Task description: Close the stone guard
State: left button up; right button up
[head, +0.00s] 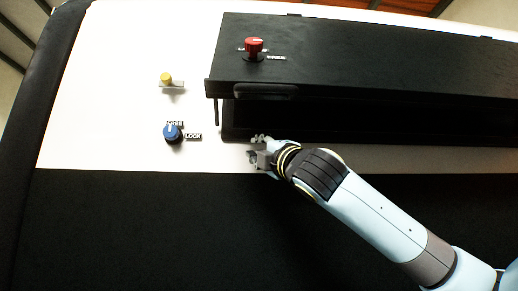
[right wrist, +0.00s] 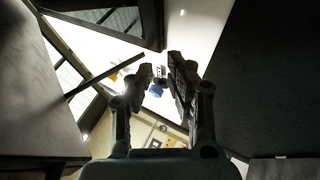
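The stone guard (head: 370,60) is a long black panel on the white caravan wall in the head view. Its lower edge stands out from the wall, with a dark gap (head: 340,118) beneath, so it is open. A black handle (head: 265,91) sits at its lower left edge. A thin dark rod (head: 216,112) hangs below its left corner. My right gripper (head: 257,148) is below the handle, near the bottom left of the dark opening. In the right wrist view its fingers (right wrist: 157,66) are apart with nothing held between them. My left gripper is not in view.
A red knob (head: 254,45) with labels sits on the guard. A yellow knob (head: 167,79) and a labelled blue knob (head: 172,132) are on the white wall (head: 110,60) to the left. The lower wall (head: 130,230) is black.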

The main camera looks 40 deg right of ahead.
grip_shut()
jog(key=shift+c, duration=1)
grip_release()
jog(key=o, duration=0.8)
jog(key=shift+c, duration=0.2)
jog(key=shift+r, duration=0.15)
notch_tip(320, 180, up, 10)
